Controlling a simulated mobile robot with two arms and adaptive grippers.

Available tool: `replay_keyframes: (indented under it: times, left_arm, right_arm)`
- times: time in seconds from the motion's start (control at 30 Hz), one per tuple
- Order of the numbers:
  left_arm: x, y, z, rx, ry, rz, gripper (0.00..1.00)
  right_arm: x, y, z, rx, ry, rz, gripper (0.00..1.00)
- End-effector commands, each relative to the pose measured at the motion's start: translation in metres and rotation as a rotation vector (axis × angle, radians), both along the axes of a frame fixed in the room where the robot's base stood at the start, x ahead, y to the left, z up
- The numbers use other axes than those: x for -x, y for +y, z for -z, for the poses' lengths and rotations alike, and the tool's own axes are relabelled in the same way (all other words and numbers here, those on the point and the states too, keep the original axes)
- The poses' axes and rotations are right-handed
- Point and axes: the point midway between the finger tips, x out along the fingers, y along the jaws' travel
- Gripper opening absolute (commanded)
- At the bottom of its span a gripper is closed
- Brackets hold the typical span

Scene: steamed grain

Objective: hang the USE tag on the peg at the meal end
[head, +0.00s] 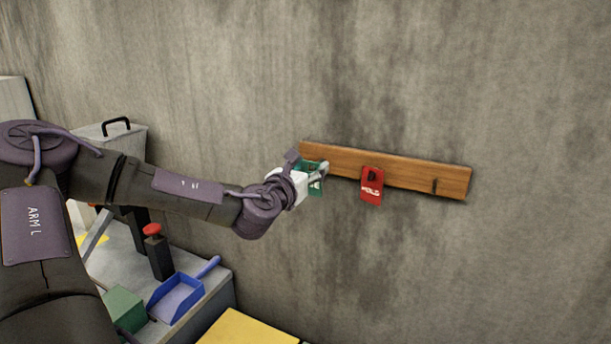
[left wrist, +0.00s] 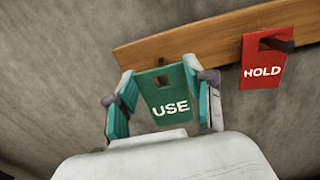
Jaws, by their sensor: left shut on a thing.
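The green USE tag (head: 316,187) is between the fingers of my left gripper (head: 312,170), in front of the left end of the wooden peg board (head: 410,172). In the left wrist view the USE tag (left wrist: 166,105) hangs face-on, its finger pads at both side edges. Its square hole shows something dark; I cannot tell whether a peg passes through it. The left-end peg is not clearly seen. The red HOLD tag (head: 371,187) hangs on the middle peg, and also shows in the left wrist view (left wrist: 262,72). The right-end peg (head: 434,186) is bare. My right gripper is out of view.
The board is on a bare grey wall (head: 500,80). Below left, a bench holds a red-topped post (head: 153,231), a blue dustpan (head: 178,295) and a green block (head: 123,307). A yellow surface (head: 245,330) lies at the bottom. The space right of the board is clear.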

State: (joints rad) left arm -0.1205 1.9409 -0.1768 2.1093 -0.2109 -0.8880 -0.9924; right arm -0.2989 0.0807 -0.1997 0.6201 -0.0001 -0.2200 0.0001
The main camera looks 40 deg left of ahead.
Motion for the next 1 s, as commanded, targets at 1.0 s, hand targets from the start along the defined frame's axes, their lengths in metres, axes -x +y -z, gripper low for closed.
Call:
replay_keyframes:
  times: [1.0]
  left_arm:
    - [-0.035, 0.01, 0.002, 0.0, 0.0, 0.001, 0.35]
  right_arm:
    - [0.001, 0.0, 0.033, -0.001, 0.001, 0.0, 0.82]
